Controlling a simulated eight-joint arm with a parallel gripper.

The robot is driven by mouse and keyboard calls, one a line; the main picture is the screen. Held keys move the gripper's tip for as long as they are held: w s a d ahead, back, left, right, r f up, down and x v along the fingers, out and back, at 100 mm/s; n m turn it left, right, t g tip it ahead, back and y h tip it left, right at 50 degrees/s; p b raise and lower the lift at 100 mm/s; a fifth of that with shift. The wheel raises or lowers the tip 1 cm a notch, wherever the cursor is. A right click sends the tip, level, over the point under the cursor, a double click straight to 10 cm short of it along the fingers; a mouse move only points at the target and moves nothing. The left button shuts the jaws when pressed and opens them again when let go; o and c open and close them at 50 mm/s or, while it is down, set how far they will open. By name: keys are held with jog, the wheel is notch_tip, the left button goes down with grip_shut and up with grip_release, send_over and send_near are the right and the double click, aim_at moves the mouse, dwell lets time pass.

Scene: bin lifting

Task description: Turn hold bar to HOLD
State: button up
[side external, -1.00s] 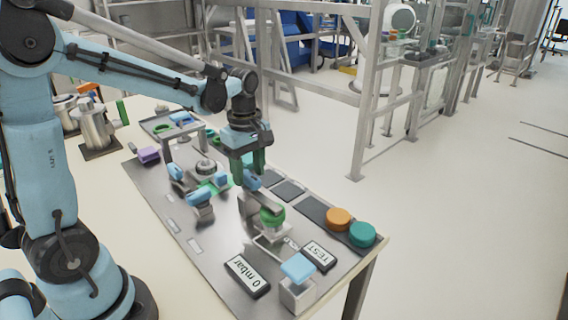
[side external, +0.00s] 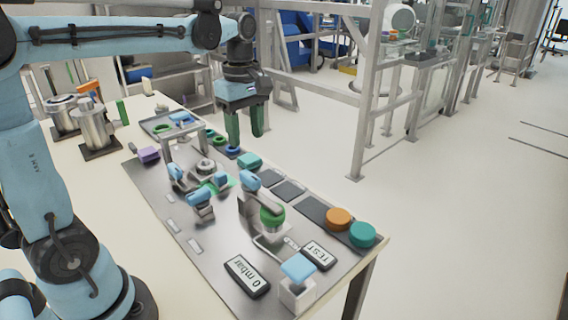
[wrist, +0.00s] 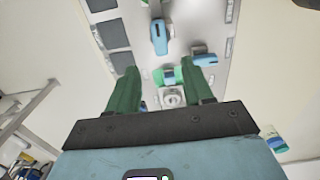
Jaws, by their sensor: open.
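Several blue-handled levers stand on the grey metal panel (side external: 190,262); no HOLD lettering is readable, so I cannot tell which is the hold bar. One blue lever (side external: 250,180) stands beside a green round part (side external: 272,216) and also shows in the wrist view (wrist: 159,36). Another blue lever (side external: 199,196) stands left of it, with more blue handles by a round grey fitting (side external: 206,167) and a green patch (wrist: 168,77). My gripper (side external: 246,140) points down above the panel's far right part, its green fingers apart and empty, clear of the levers.
An orange button (side external: 338,219) and a teal button (side external: 362,234) sit at the right edge. A light-blue-topped block (side external: 298,268) stands at the front. Metal canisters (side external: 95,128) stand back left. A metal bracket (side external: 184,140) rises behind the levers.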

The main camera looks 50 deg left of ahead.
jog(key=shift+r, duration=1.2)
jog(key=s+d+f+m+t, duration=0.7)
jog(key=f+m, duration=0.1)
jog(key=m, duration=1)
jog(key=shift+d+f, duration=0.2)
jog(key=shift+d, duration=0.05)
